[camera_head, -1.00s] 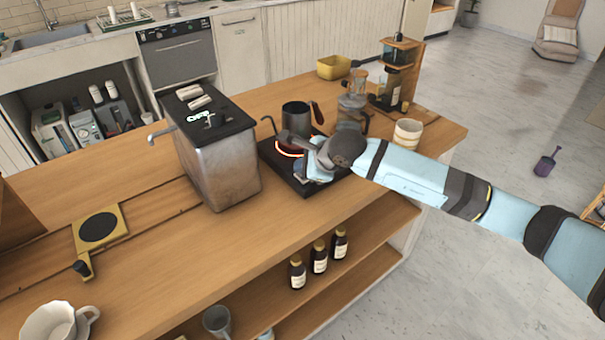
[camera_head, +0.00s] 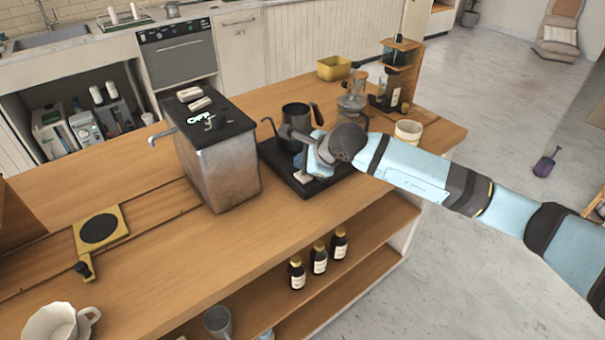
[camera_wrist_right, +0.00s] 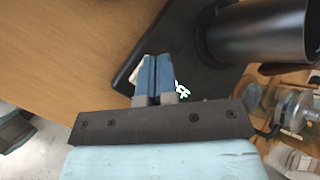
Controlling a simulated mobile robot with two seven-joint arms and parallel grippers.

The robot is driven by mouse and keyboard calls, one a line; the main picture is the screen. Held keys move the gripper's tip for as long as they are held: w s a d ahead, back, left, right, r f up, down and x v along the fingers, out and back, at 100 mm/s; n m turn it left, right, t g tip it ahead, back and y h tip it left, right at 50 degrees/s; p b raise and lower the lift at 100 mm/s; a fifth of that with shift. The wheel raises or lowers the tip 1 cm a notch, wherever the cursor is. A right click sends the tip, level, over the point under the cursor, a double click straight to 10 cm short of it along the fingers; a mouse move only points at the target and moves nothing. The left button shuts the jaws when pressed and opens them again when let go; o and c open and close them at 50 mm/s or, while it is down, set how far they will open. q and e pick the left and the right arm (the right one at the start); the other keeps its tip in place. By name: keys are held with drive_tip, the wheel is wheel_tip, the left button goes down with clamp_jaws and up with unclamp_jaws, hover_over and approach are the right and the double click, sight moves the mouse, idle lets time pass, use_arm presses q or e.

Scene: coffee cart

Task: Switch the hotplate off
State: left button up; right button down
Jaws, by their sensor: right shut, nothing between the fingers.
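The hotplate (camera_head: 270,152) is a black slab on the wooden counter, and no red glow shows on it now. It also shows in the right wrist view (camera_wrist_right: 195,58). A dark metal pitcher (camera_head: 296,120) stands on it and fills the upper right of the wrist view (camera_wrist_right: 255,35). My right gripper (camera_wrist_right: 154,62) is shut and empty, with its blue fingertips over the hotplate's front edge. A pale piece (camera_wrist_right: 138,74) shows beside the fingertips, partly hidden by them. Small light-green lettering (camera_wrist_right: 182,92) shows by the fingers. My left gripper is not in view.
A large metal box with a black lid (camera_head: 222,165) stands left of the hotplate. A glass vessel (camera_head: 352,105) and a white cup (camera_head: 408,131) stand to the right. The counter front (camera_head: 230,255) is mostly clear.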

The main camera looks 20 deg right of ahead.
drive_tip(key=shift+r+p, duration=0.7)
drive_tip(key=shift+r, duration=2.3)
